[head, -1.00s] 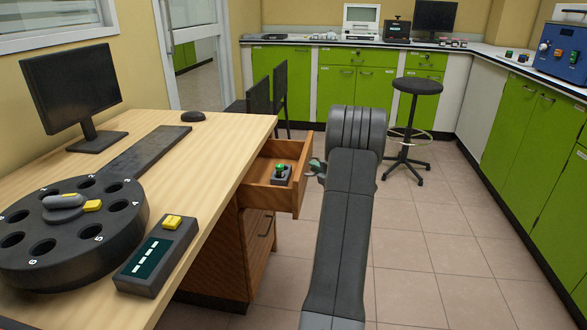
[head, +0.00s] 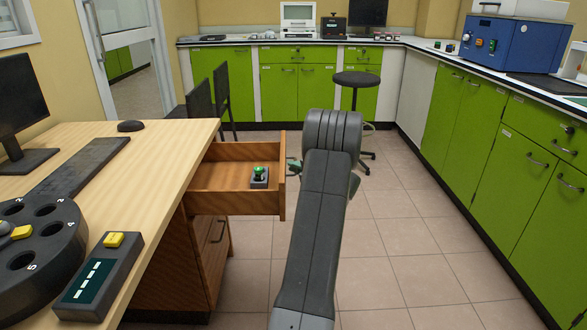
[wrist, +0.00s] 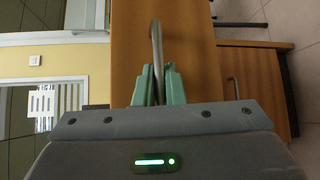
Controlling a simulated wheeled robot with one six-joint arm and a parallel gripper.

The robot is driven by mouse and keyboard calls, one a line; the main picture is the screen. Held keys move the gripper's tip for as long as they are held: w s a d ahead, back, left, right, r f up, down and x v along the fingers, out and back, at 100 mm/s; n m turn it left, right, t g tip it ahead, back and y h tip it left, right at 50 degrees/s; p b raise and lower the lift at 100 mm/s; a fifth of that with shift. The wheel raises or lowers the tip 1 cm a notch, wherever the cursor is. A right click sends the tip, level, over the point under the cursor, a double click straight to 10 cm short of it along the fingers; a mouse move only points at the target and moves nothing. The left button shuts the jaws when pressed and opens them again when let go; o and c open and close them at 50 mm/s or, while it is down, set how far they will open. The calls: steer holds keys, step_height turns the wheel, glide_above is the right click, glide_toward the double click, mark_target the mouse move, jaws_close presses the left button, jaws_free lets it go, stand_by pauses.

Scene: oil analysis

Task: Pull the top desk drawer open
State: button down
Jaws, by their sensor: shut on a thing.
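The top desk drawer (head: 235,203) is brown wood and stands well out from the desk. A small device with a green button (head: 259,177) sits inside it. In the wrist view, the drawer front (wrist: 190,60) fills the middle, with its curved metal handle (wrist: 156,45) running between my green fingers. My gripper (wrist: 155,84) is shut on the handle. In the head view, my gripper (head: 293,168) is mostly hidden behind my grey arm, just right of the drawer front.
The lower drawer (head: 213,240) is shut. The desk top (head: 165,170) holds a monitor, a mouse, a round black carousel and a keypad box. A black stool (head: 357,80) and black chairs stand behind. Green cabinets (head: 440,110) line the right. The tiled floor between is clear.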

steer(key=c, duration=1.8)
jaws_free()
steer(key=p+v, duration=0.3)
steer(key=v, duration=1)
steer(key=shift+s+d, duration=0.25)
steer(key=shift+s, duration=0.1)
steer(key=shift+b+x, duration=1.5)
steer(key=shift+x, duration=5.55)
steer(key=shift+r, duration=0.1)
